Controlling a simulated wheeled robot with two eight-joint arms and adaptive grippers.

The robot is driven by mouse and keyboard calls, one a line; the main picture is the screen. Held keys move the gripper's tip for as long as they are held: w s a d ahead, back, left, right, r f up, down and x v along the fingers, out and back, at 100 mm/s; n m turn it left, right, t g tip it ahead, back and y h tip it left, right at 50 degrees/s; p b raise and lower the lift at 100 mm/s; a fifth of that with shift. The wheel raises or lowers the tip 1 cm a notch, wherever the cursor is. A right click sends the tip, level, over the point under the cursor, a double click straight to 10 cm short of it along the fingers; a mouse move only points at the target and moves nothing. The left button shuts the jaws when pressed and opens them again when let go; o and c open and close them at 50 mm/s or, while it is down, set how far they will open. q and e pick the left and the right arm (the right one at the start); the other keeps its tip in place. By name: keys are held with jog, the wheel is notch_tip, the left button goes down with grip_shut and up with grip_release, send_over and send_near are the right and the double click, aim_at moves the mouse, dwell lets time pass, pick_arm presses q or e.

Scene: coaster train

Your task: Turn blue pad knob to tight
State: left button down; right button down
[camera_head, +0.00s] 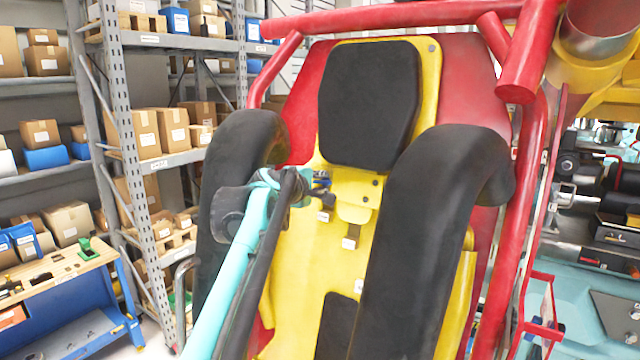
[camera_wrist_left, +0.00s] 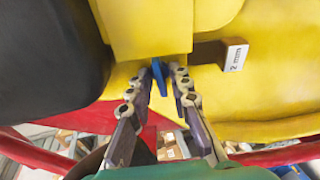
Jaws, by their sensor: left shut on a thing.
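The blue pad knob (camera_wrist_left: 158,76) shows in the left wrist view as a narrow blue piece under the yellow block of the seat back. My left gripper (camera_wrist_left: 161,72) has its two jointed fingers on either side of the knob and is shut on it. In the head view my left arm reaches up from the bottom, and the left gripper (camera_head: 323,187) is at the yellow seat back below the black headrest pad. A bit of blue shows between the fingers there. The knob's turn position cannot be told. My right gripper is not in view.
A small block with a "2 mm" label (camera_wrist_left: 235,57) sits right of the knob. Thick black shoulder restraints (camera_head: 425,230) flank the yellow seat (camera_head: 310,270). Red frame tubes (camera_head: 522,60) surround it. Shelves with boxes (camera_head: 150,130) and a blue workbench (camera_head: 70,300) stand at left.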

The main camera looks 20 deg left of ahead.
pick_arm(q)
jog(key=shift+m, duration=0.6)
jog(key=c, duration=1.7)
grip_release()
jog(key=v, duration=1.2)
jog(key=shift+f, duration=0.2)
